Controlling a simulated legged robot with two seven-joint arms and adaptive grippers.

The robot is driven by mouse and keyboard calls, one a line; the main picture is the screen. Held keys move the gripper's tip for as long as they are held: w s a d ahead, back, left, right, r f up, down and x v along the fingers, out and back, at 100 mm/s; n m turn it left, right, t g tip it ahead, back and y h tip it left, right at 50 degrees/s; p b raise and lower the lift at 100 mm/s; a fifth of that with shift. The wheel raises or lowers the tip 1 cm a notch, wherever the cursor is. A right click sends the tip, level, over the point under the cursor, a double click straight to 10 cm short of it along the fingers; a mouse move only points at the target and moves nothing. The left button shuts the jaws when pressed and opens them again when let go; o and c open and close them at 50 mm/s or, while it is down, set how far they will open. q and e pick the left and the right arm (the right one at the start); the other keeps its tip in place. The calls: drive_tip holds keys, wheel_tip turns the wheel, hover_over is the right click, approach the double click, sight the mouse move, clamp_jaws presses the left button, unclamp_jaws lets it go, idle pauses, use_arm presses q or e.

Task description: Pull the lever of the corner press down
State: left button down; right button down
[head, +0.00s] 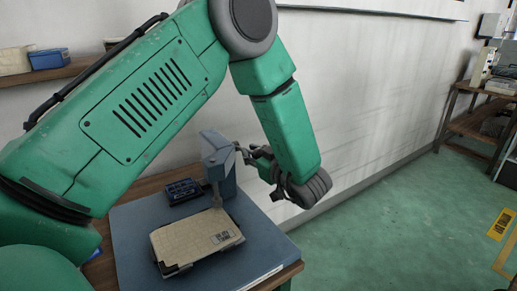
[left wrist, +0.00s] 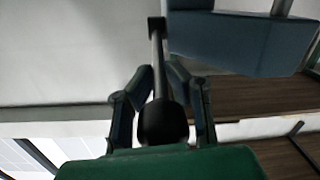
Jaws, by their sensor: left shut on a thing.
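The corner press (head: 216,150) is a blue-grey upright machine standing at the back of the work table. Its body also fills the upper right of the left wrist view (left wrist: 235,42). The lever (left wrist: 157,58) is a thin grey rod with a black knob (left wrist: 162,120) at its end. My left gripper (head: 256,158) is at the right side of the press, with its arm reaching over from above. In the left wrist view my gripper (left wrist: 160,82) is shut on the lever, one finger on each side of the rod. My right gripper is not in view.
A beige tray panel (head: 196,240) with a label lies below the press head on the blue-grey mat (head: 130,230). A dark box of small parts (head: 183,190) sits behind it. The white wall (head: 365,90) is close behind; green floor (head: 400,220) lies open to the right.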

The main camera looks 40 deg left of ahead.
use_arm(q)
drive_tip(key=shift+d+f, duration=0.15)
drive_tip(key=shift+f, duration=0.4)
drive_tip(key=shift+s+f, duration=0.15)
drive_tip(key=shift+f, duration=0.8)
drive_tip(key=shift+s+f, duration=0.1)
drive_tip(key=shift+f, duration=0.85)
drive_tip(key=c, duration=1.6)
unclamp_jaws()
drive_tip(key=shift+f, duration=0.15)
drive_tip(key=v, duration=1.1)
drive_tip(key=shift+w+d, duration=0.1)
drive_tip(key=shift+w, duration=0.15)
